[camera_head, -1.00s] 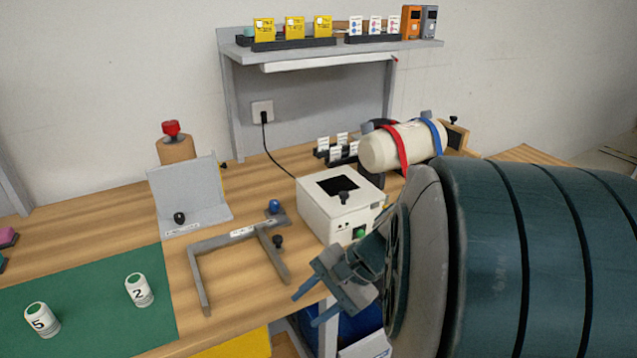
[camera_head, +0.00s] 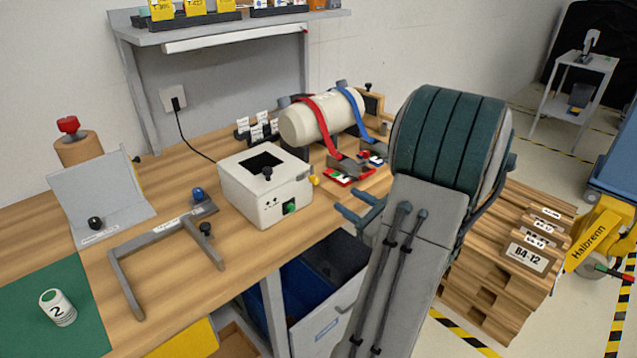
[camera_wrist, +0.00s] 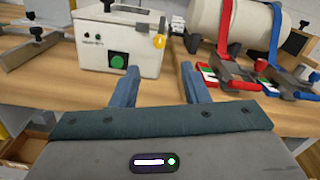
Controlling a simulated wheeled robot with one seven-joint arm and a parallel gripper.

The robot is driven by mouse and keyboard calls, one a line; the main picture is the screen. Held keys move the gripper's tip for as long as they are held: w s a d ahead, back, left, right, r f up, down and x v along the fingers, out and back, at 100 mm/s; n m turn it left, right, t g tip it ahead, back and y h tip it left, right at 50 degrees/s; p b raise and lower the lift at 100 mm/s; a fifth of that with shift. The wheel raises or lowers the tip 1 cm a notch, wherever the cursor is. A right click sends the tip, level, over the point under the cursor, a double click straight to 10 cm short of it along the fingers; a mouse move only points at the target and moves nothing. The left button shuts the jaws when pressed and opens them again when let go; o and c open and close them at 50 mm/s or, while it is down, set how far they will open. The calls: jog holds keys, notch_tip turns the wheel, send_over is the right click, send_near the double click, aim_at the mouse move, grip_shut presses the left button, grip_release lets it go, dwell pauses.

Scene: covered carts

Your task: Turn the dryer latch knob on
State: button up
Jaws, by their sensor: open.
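A white box (camera_head: 240,190), which may be the dryer, stands on the wooden bench. A black knob (camera_head: 267,173) is on top, a green button (camera_head: 289,208) on the front and a yellow knob (camera_head: 315,181) at the right side. The wrist view also shows the yellow knob (camera_wrist: 159,41), the green button (camera_wrist: 117,61) and the box (camera_wrist: 90,48). Which part is the latch knob I cannot tell for sure. My gripper (camera_head: 349,203) is open and empty, at the bench's front edge, right of the box and apart from it. In the wrist view the yellow knob lies beyond the fingertips (camera_wrist: 160,70), roughly between them.
A cream cylinder (camera_head: 305,123) with red and blue straps lies behind and right of the box. A grey bracket frame (camera_head: 128,280) stands to its left. A shelf (camera_head: 215,30) rises behind. Stacked wooden crates (camera_head: 490,290) stand on the floor at right.

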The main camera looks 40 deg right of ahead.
aim_at(317, 182)
jog(key=w, duration=0.7)
jog(key=w+a+p, duration=0.1)
jog(key=w, duration=0.3)
grip_shut()
